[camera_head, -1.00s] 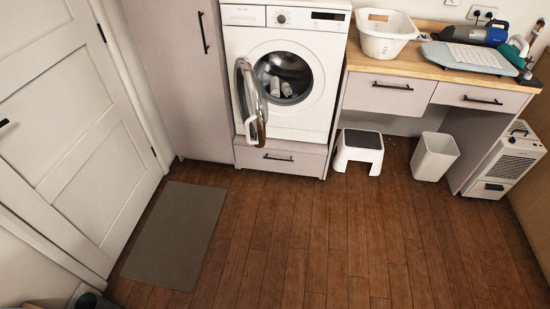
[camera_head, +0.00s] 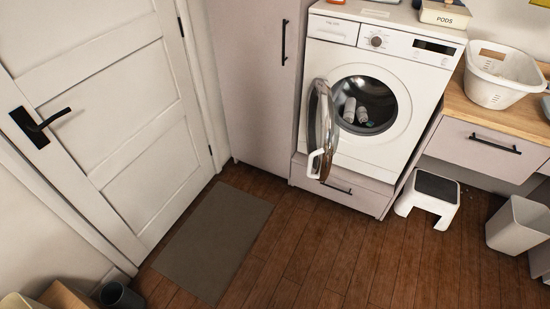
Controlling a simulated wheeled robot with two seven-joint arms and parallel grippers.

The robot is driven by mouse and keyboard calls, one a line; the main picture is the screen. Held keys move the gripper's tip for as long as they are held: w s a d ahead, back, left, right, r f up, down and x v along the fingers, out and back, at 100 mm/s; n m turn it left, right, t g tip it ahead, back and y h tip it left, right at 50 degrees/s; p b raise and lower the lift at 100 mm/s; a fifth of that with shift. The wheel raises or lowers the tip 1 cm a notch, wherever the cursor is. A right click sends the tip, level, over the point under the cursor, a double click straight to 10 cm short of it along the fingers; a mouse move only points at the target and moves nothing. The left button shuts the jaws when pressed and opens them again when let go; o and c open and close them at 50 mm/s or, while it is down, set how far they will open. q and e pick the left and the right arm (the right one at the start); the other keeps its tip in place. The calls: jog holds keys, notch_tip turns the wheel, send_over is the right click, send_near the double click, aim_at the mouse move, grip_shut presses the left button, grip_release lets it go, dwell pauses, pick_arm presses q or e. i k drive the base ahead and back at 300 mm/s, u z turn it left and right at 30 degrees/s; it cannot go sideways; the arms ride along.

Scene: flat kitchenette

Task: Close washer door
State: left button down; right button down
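The white washer (camera_head: 383,90) stands against the back wall, right of centre. Its round door (camera_head: 322,130) is wide open, swung out to the left side of the opening, with a white handle (camera_head: 314,163) at its free edge. Inside the dark drum (camera_head: 364,104) lie a few light, rolled items (camera_head: 350,109). Neither of my grippers shows in the head view.
A grey mat (camera_head: 213,240) lies on the wooden floor, left of centre. A white step stool (camera_head: 430,195) and a white bin (camera_head: 519,225) stand right of the washer. A tall cabinet (camera_head: 258,80) and a closed door (camera_head: 105,115) are to the left. The middle floor is clear.

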aim_at(319, 170)
jog(key=z, duration=0.2)
jog(key=i, duration=1.1)
jog(key=z, duration=0.6)
